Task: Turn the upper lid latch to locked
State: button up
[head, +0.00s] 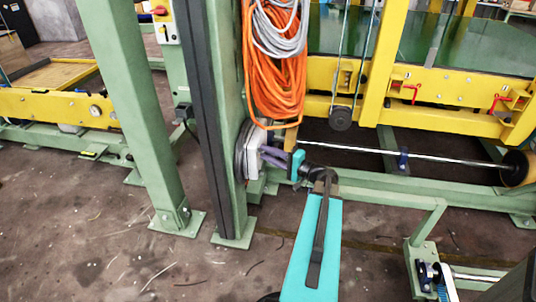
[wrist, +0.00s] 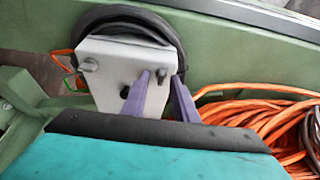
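A pale grey box (head: 254,150) is mounted low on the green post, in front of a dark round wheel or coil. A small dark piece (wrist: 161,75) shows between my fingertips. I cannot tell which piece is the upper lid latch or how it is turned. My gripper (wrist: 162,74) has purple fingers set apart, over the plate's right part. In the head view my gripper (head: 266,153) is at the box's right side.
Orange and grey cables (head: 277,55) hang above the box. A green post (head: 225,150) stands to its left. A metal shaft (head: 390,150) runs to the right. In the wrist view orange cable (wrist: 260,125) lies close at the right. Open floor (head: 130,265) is in front.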

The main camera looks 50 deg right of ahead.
jog(key=shift+r, duration=0.1)
jog(key=shift+r+p, duration=0.6)
jog(key=shift+r, duration=0.95)
jog(key=shift+o, duration=0.4)
jog(key=shift+s+a+r, duration=0.15)
jog(key=shift+r, duration=0.1)
jog(key=s+a, duration=0.3)
jog(key=shift+s+r+p, duration=0.25)
jog(key=shift+s+p, duration=0.05)
jog(key=shift+p, duration=0.05)
jog(key=shift+c, duration=0.4)
jog(key=s+a+p, duration=0.7)
jog(key=s+p, duration=0.1)
jog(key=p, duration=0.8)
jog(key=shift+s+r+p, duration=0.15)
jog(key=shift+r+p, duration=0.25)
jog(key=shift+f, duration=0.1)
